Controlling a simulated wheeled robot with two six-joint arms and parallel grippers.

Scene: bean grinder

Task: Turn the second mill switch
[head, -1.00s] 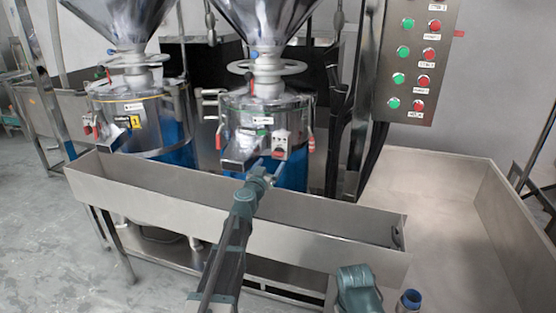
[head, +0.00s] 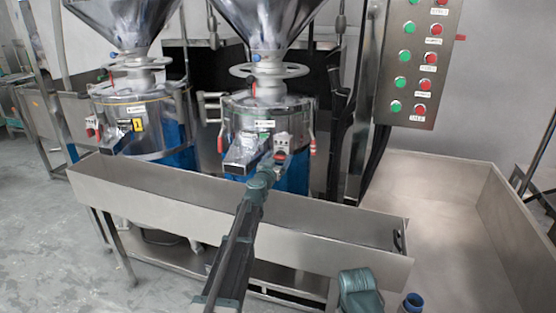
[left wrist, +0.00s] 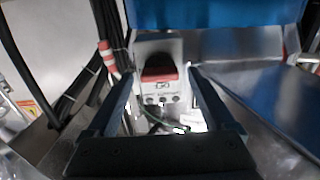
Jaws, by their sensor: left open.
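The second mill (head: 245,112) is the right one of two steel mills, with a hopper above and a blue base. Its switch box (head: 283,141) is pale, on the mill's front right. In the left wrist view the box (left wrist: 174,92) carries a red switch (left wrist: 159,70) and several small dark knobs or holes below it. My left gripper (head: 273,164) is open in front of the box. In the left wrist view its fingers (left wrist: 164,76) lie either side of the red switch, with nothing held. Whether a finger touches the box I cannot tell.
The first mill (head: 138,113) stands at left. A long steel trough (head: 170,190) runs in front of both mills, under my left arm. A control panel (head: 418,60) with green and red buttons is at upper right. Dark cables (left wrist: 68,100) hang near the box.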

